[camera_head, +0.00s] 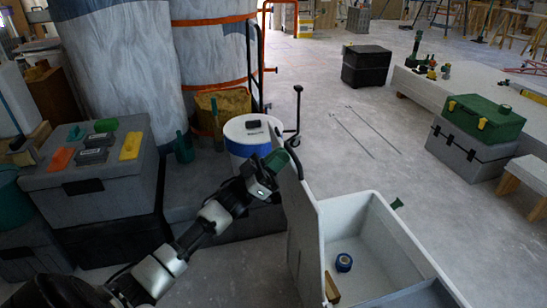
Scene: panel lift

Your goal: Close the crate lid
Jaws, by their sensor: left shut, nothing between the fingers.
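The white crate (387,225) stands on the floor at the lower right of centre, its inside in view. Its lid (301,222) stands steeply upright along the crate's left side, so the crate is open. My left arm reaches in from the lower left. My left gripper (275,161), with green at its tip, is shut and empty at the outer left side of the lid, near its far upper corner. I cannot tell whether it touches the lid. My right gripper is not in view.
A blue tape roll (344,262) and a brown block (331,288) lie inside the crate. A white-and-blue bucket (246,134) stands behind my gripper. A grey toolbox (96,190) is at the left. A green case on a grey box (468,150) stands at the right. Floor beyond the crate is mostly clear.

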